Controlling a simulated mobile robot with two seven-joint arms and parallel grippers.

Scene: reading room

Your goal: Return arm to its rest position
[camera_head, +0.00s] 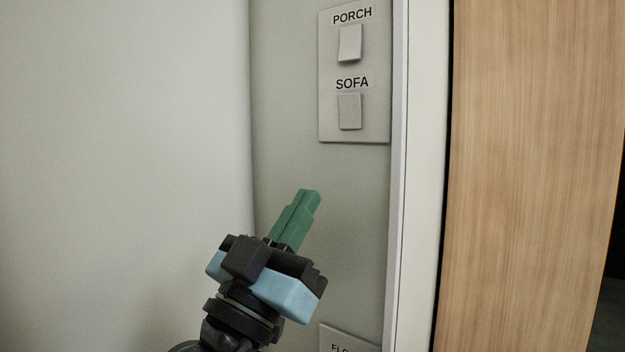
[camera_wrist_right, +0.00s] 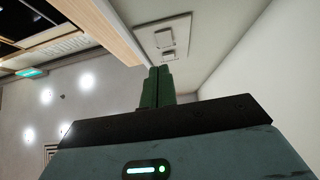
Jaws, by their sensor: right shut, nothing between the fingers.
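My right gripper (camera_head: 310,195) shows in the head view below the switch panel, its green fingers together and pointing up and to the right. Nothing is between the fingers. It also shows in the right wrist view (camera_wrist_right: 160,70), where the fingers point up toward the panel. The fingertips look apart from the panel in the head view. My left gripper is in neither view.
A wall panel (camera_head: 328,120) carries a PORCH switch (camera_head: 350,43) and a SOFA switch (camera_head: 350,111). Another panel (camera_head: 345,340) is cut off at the bottom edge. A white frame (camera_head: 420,180) and a wooden door (camera_head: 530,180) stand right. A pale wall (camera_head: 120,150) fills the left.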

